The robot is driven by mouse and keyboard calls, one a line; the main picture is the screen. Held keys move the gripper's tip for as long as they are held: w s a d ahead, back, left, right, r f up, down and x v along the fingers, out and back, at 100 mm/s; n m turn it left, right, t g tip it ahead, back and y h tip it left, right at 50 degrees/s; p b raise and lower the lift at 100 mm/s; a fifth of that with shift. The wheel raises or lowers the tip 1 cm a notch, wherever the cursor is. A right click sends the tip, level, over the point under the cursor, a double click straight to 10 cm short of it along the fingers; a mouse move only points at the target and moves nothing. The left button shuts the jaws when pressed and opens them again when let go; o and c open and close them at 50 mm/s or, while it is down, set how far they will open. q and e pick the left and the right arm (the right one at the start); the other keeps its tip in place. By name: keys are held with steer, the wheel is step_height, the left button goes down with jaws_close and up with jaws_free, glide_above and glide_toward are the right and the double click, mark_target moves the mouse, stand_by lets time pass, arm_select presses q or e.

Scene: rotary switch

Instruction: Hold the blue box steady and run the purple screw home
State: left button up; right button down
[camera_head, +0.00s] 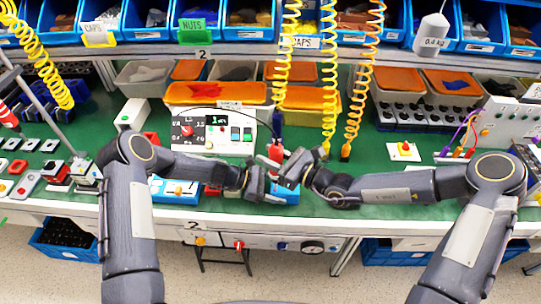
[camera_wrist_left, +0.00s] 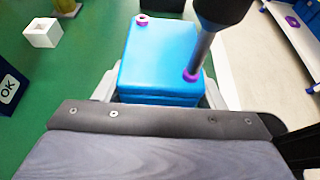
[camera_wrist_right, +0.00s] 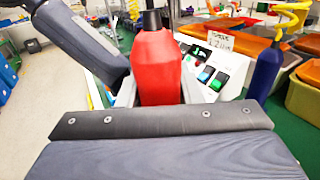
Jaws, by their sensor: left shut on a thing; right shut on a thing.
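The blue box (camera_wrist_left: 155,65) sits between the two fingers of my left gripper (camera_head: 270,187) near the front edge of the bench. In the left wrist view, one purple screw (camera_wrist_left: 142,20) stands at its far left corner. Another purple screw (camera_wrist_left: 192,75) is at its near right corner, with the driver's grey shaft (camera_wrist_left: 202,50) coming down onto it. How deep this screw sits is hard to tell. My right gripper (camera_head: 291,171) is shut on the red screwdriver (camera_wrist_right: 158,68), above the box. The screwdriver's lower end is hidden in the right wrist view.
A white control panel (camera_head: 212,131) stands behind the grippers. A blue-handled tool (camera_wrist_right: 264,72) hangs close to the right gripper. Yellow coiled cords (camera_head: 329,80) hang over the bench. A white block (camera_wrist_left: 41,33) lies left of the box on the green mat.

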steer(key=shift+r, duration=2.25)
arm_select(q)
steer(key=o, duration=1.5)
